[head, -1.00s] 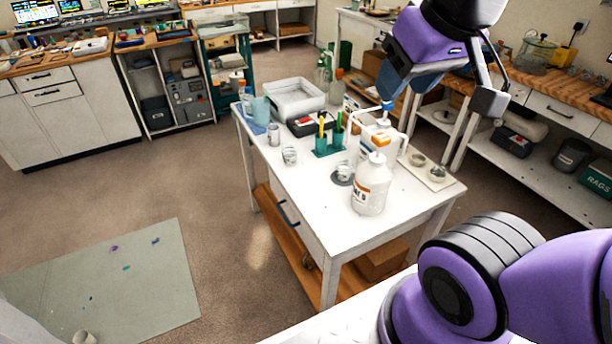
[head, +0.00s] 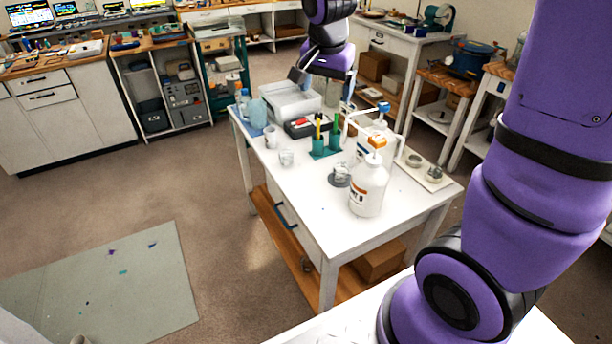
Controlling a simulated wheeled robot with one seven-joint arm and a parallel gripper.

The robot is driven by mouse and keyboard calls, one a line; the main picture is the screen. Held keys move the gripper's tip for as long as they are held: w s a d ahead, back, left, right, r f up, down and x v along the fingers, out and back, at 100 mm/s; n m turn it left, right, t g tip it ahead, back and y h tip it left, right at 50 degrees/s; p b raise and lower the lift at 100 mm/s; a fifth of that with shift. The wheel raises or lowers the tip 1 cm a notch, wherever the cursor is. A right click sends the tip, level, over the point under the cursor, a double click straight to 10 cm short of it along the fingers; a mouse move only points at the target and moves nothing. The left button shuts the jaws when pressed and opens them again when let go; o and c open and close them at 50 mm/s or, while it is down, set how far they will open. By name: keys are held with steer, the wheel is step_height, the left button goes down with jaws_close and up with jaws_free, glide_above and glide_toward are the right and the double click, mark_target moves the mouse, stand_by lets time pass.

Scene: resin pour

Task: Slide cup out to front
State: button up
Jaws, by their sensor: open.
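Several small cups stand on the white table (head: 310,210). One clear cup (head: 287,159) is near the left edge, with another cup (head: 270,138) just behind it. A third cup (head: 341,171) stands on a dark round disc right of the middle, behind the large white bottle (head: 368,190). I cannot tell which cup the task means. My gripper (head: 302,78) is open and points down over the table's back end, by the white bin. It looks empty and apart from all the cups. My wrist hides part of the fingers.
A white bin (head: 290,103) and a blue jug (head: 257,114) stand at the table's back. A teal holder (head: 322,150) with upright tools and a pump bottle (head: 377,138) crowd the middle. A pale tray (head: 425,172) lies at the right. The table's front left is clear.

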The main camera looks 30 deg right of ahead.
mark_target(340, 168)
steer(key=w+f+m+g+h, duration=0.1)
steer(key=w+f+m, duration=0.2)
steer(key=f, duration=0.9)
steer(key=w+d+f+m+g+h, duration=0.1)
steer(key=w+f+m, duration=0.2)
steer(key=f, duration=0.9)
steer(key=w+f+m+g+h, duration=0.1)
steer(key=w+f+m, duration=0.2)
steer(key=w+f, duration=0.4)
steer(key=shift+d+f+m, duration=0.2)
steer(key=shift+f, duration=1.15)
steer(key=shift+d+f+m, duration=0.15)
steer(key=shift+f+m, duration=0.05)
steer(key=shift+f, duration=1.1)
steer(key=shift+d, duration=0.1)
steer(key=d, duration=0.4)
steer(key=s+d, duration=0.1)
steer(key=d, duration=0.6)
steer(key=shift+s+d, duration=0.3)
steer(key=shift+s, duration=0.1)
steer(key=shift+d+f, duration=0.25)
steer(key=shift+f, duration=0.25)
steer(key=c, duration=1)
